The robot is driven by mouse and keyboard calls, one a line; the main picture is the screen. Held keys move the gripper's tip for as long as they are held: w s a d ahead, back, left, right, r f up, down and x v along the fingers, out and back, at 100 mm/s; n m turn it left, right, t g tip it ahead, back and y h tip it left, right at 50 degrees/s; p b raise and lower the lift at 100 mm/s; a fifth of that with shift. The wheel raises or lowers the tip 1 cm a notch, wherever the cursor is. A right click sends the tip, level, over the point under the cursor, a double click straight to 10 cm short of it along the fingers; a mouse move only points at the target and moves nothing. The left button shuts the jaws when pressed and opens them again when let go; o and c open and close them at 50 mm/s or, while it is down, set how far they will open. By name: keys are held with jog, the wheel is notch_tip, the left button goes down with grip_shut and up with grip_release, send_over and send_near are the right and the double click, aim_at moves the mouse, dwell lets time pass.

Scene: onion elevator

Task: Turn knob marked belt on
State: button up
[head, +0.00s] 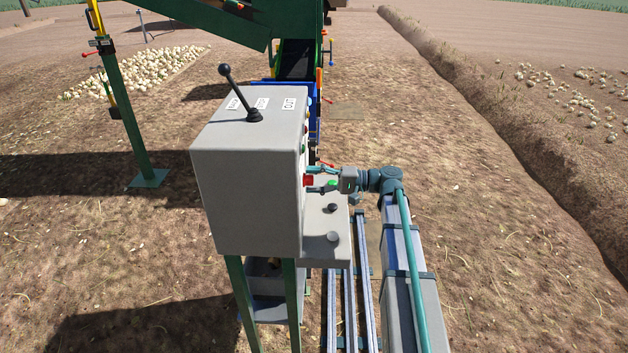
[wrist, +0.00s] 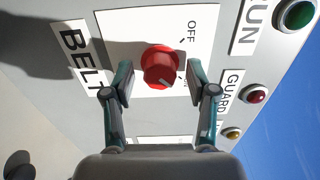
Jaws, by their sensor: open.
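The red belt knob (wrist: 160,66) sits on a white plate (wrist: 205,18) in the wrist view, beside the "BELT" label (wrist: 78,55). "OFF" is printed to its upper right; lettering at its lower right is mostly hidden by a finger. A pale mark shows on the knob's lower edge, but I cannot tell its setting for sure. My gripper (wrist: 160,82) is open, with one finger on each side of the knob and visible gaps between. In the head view my gripper (head: 322,171) reaches the right face of the grey control box (head: 245,200).
A green button (wrist: 298,14), a red light (wrist: 257,94) labelled "GUARD" and an amber light (wrist: 232,133) are nearby on the panel. A black lever (head: 254,115) stands on the box top. A shelf (head: 325,250) with small knobs lies below my gripper.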

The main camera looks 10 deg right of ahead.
jog(key=v, duration=1.2)
